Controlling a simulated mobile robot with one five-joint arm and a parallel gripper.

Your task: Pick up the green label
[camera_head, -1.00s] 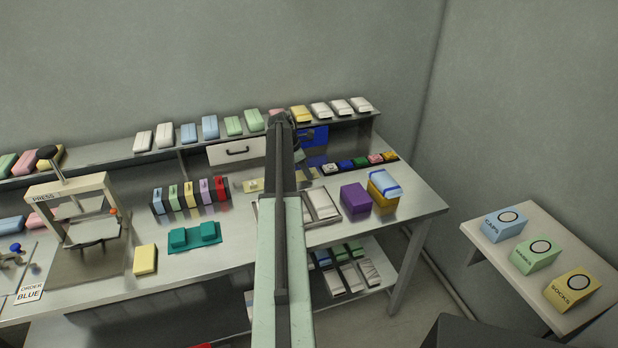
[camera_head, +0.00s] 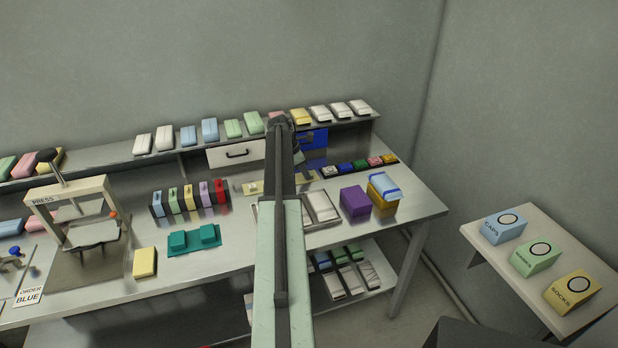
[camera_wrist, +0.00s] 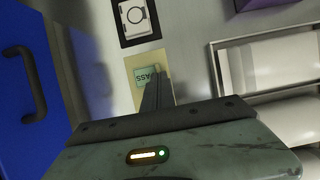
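Nothing shows between the fingers. I cannot tell how high the fingertips are above the card. In the head view the arm hides the label, and the fingers cannot be made out.
The blue drawer (camera_head: 314,138) with a dark handle is at left in the wrist view. A black-framed white piece (camera_wrist: 137,18) lies beyond the card. A metal tray (camera_wrist: 217,68) with white packs is at right. A purple box (camera_head: 354,201) stands to the tray's right.

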